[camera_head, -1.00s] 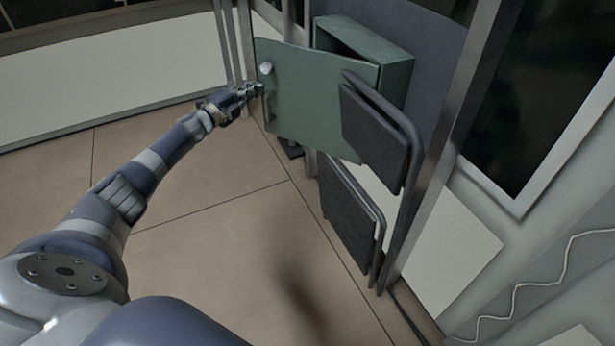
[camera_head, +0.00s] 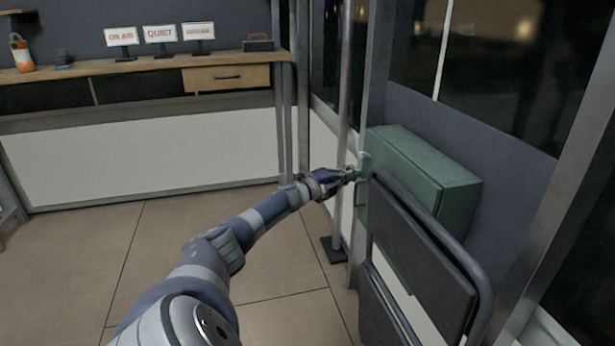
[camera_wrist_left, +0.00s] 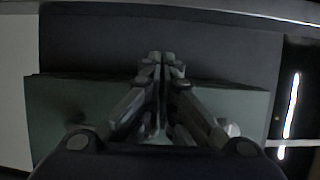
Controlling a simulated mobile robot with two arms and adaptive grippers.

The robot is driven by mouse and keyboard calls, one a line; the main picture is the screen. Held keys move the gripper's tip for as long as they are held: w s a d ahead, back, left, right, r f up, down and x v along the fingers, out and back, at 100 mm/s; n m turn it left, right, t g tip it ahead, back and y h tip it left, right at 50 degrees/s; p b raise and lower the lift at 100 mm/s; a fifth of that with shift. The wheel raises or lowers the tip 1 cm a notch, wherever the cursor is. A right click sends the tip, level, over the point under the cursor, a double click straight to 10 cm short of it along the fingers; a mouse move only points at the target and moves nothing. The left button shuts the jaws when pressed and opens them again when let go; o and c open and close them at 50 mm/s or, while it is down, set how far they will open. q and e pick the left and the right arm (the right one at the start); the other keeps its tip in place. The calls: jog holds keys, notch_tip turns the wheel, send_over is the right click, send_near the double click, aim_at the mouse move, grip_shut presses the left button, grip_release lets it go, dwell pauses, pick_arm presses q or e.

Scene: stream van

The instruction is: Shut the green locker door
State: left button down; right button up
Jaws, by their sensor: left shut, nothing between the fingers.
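The green locker (camera_head: 430,165) hangs on the dark wall at right, its lower part hidden behind a folded chair. Its door (camera_head: 362,205) now stands close to the locker's front, seen nearly edge-on; I cannot tell whether a gap remains. My left gripper (camera_head: 358,174) is shut and empty, its tip at the door's left end. In the left wrist view the shut fingers (camera_wrist_left: 158,62) point across the green door (camera_wrist_left: 60,110), and a pale round knob (camera_wrist_left: 232,129) shows to their right. Contact is not clear. My right gripper is not in view.
Dark folded chairs (camera_head: 425,265) stand in front of the locker. A metal post (camera_head: 345,90) rises just left of it. A wooden counter (camera_head: 150,68) with lit signs runs along the back. The floor at left is clear.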

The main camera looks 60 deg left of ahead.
pick_arm(q)
jog(key=shift+w+d+r, duration=0.1)
jog(key=shift+r, duration=0.05)
dwell(0.3)
jog(key=s, duration=1.2)
jog(key=shift+d, duration=0.35)
jog(key=shift+f, duration=0.2)
